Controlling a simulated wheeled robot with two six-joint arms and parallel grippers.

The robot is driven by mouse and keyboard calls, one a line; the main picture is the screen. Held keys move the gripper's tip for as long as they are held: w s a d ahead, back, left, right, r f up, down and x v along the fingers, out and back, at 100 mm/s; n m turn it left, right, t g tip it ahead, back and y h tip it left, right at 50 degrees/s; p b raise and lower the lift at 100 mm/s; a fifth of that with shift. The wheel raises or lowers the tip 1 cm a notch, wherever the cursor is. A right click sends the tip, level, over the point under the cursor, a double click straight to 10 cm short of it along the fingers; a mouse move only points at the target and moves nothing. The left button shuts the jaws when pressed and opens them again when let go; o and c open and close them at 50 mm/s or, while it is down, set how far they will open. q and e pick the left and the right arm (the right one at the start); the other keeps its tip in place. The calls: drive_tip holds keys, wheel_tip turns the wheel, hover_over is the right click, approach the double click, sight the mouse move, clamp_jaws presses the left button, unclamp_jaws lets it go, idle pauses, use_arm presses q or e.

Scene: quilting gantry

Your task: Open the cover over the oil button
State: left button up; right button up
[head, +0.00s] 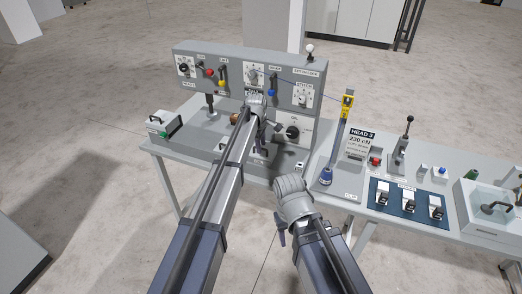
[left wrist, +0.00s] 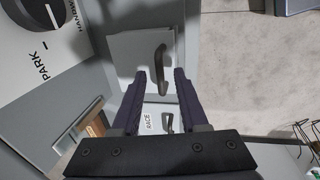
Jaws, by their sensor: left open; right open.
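In the left wrist view a grey flat lid with a dark arched handle (left wrist: 155,68) lies just beyond my left fingertips. A second handle (left wrist: 168,122) on a pale plate labelled RACE shows between the fingers. In the head view my left gripper (head: 262,149) is in front of the control panel, partly hidden by my arm. My right gripper (head: 281,235) is open, low in front of the table.
The grey control panel (head: 222,92) carries knobs and levers. A dark knob marked PARK (left wrist: 72,10) is close at left in the wrist view. A green-fronted box (head: 165,124) stands left; a yellow-topped post (head: 346,106), blue mat with switches (head: 383,208) and clear bin stand right.

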use_arm(q)
clamp_jaws()
idle(0.4)
idle(1.1)
